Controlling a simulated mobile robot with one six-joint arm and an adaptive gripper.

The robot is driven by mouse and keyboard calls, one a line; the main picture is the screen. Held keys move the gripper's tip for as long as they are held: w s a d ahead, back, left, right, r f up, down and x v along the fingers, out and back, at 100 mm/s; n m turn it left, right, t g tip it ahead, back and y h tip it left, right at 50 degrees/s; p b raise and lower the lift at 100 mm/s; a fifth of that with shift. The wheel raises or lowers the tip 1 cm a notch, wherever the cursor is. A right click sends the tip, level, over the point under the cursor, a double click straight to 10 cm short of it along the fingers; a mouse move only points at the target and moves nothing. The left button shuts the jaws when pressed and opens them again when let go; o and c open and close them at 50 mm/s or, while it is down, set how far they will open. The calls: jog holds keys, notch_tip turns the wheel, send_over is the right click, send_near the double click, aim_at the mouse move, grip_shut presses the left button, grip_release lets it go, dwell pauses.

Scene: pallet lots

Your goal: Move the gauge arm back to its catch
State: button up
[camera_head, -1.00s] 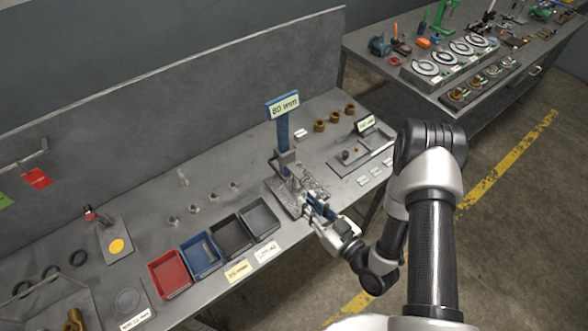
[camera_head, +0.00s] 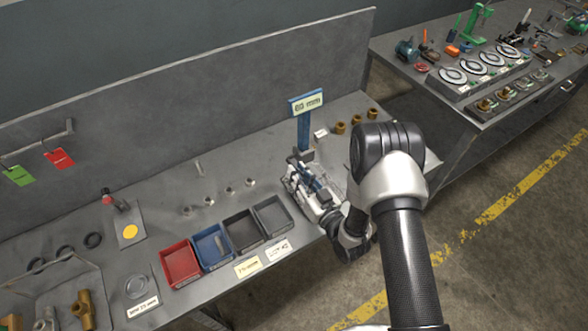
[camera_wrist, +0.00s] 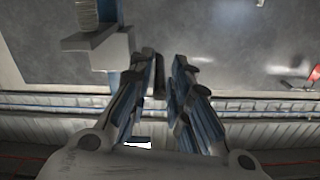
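The gauge is a blue post (camera_head: 303,135) with an "80 mm" or "60 mm" sign (camera_head: 306,104) on top, standing at the back of a light base plate on the bench. In the wrist view a grey and blue part of the gauge (camera_wrist: 92,38) shows at the upper left. My gripper (camera_head: 309,172) is over the base plate, just in front of the post, and covers much of it. In the wrist view my gripper's fingers (camera_wrist: 164,68) lean close together, with a dark narrow piece between the tips. Whether they grip it is unclear. The gauge arm and its catch cannot be made out.
Red (camera_head: 181,263), blue (camera_head: 212,246) and dark trays stand left of my gripper at the bench's front edge. Several small metal parts lie behind them. Brass bushings (camera_head: 356,120) stand right of the post. A back panel (camera_head: 200,100) runs behind the bench.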

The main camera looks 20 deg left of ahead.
jog(key=shift+x, duration=1.4)
jog(key=shift+c, duration=0.3)
grip_shut()
